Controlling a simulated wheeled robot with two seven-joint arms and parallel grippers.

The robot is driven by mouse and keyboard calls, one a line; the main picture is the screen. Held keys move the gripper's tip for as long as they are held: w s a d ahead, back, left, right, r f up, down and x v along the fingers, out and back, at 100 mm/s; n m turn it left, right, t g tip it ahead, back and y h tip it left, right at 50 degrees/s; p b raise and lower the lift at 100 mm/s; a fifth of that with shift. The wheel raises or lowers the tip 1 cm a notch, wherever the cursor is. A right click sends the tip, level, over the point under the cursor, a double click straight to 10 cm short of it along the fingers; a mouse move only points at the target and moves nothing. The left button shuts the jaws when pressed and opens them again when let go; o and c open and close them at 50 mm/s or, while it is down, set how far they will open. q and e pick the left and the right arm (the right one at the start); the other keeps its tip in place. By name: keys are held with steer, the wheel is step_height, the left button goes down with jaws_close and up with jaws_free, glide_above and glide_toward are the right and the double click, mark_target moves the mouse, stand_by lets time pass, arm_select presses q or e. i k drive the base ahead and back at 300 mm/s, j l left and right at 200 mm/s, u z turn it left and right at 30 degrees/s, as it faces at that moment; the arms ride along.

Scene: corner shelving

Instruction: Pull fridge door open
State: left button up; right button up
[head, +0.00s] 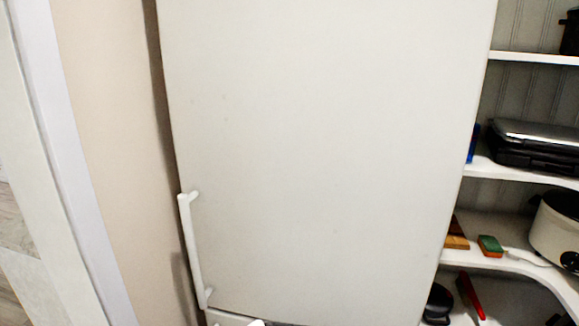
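The fridge door (325,150) is a large plain white panel that fills the middle of the head view. It looks closed, with no gap showing along its visible edges. Its white vertical bar handle (192,250) is on the lower left side of the door, fixed at its top and bottom ends. Nothing touches the handle. Neither of my grippers can be made out. A small white shape (256,323) shows at the bottom edge, too cut off to identify.
A beige wall (100,130) stands close to the left of the fridge, with a pale door frame further left. White corner shelves (510,262) on the right hold a black appliance (535,147), a white cooker (558,230), a sponge (490,246) and other small items.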

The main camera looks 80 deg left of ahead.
mark_target(321, 147)
steer(key=u, duration=2.65)
